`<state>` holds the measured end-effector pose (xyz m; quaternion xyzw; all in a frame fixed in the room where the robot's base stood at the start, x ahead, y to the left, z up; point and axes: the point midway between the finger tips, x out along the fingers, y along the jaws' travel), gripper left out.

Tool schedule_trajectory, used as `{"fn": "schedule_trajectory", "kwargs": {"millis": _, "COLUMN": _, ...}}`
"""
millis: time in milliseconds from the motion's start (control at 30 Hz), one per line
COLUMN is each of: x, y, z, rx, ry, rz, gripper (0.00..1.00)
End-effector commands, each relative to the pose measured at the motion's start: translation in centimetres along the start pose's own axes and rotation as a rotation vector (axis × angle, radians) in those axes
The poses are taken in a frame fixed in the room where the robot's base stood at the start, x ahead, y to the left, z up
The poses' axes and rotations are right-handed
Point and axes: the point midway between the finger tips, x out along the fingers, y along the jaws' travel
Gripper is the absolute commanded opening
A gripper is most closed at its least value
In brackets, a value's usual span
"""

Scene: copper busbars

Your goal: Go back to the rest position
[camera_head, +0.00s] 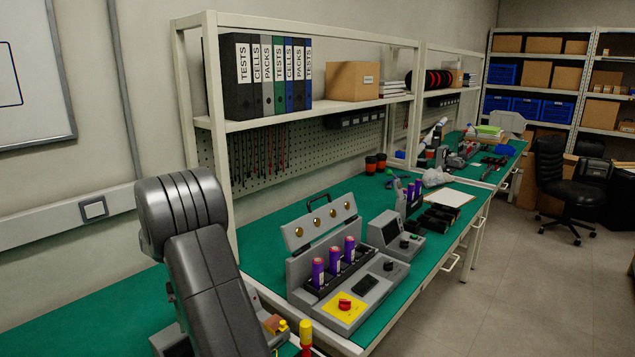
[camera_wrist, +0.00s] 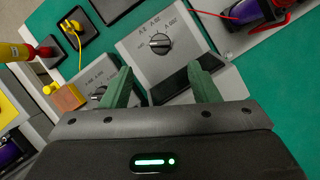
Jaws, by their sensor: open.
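My gripper (camera_wrist: 160,88) shows in the wrist view with its two green fingers spread apart and nothing between them. It hangs above a grey box with a black rotary knob (camera_wrist: 160,42) and a second grey box with a knob (camera_wrist: 97,92). I cannot tell how high above them it is. In the head view the gripper is hidden; only my own arm shows at the lower left. No copper busbar can be clearly made out in either view.
A grey cell station (camera_head: 338,284) with upright purple cells and an open lid stands on the green bench, beside a small grey meter (camera_head: 391,238). A shelf (camera_head: 300,112) with binders rises behind. A wooden block (camera_wrist: 68,97) lies left of the fingers.

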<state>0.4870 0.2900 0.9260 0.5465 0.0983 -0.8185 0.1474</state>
Motion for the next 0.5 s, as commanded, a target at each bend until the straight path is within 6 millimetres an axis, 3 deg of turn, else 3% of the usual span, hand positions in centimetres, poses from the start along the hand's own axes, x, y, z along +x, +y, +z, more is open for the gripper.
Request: {"fn": "schedule_trajectory", "kwargs": {"millis": 500, "x": 10.5, "y": 0.0, "z": 0.1, "rx": 0.000, "ry": -0.005, "rz": 0.001, "gripper": 0.55}}
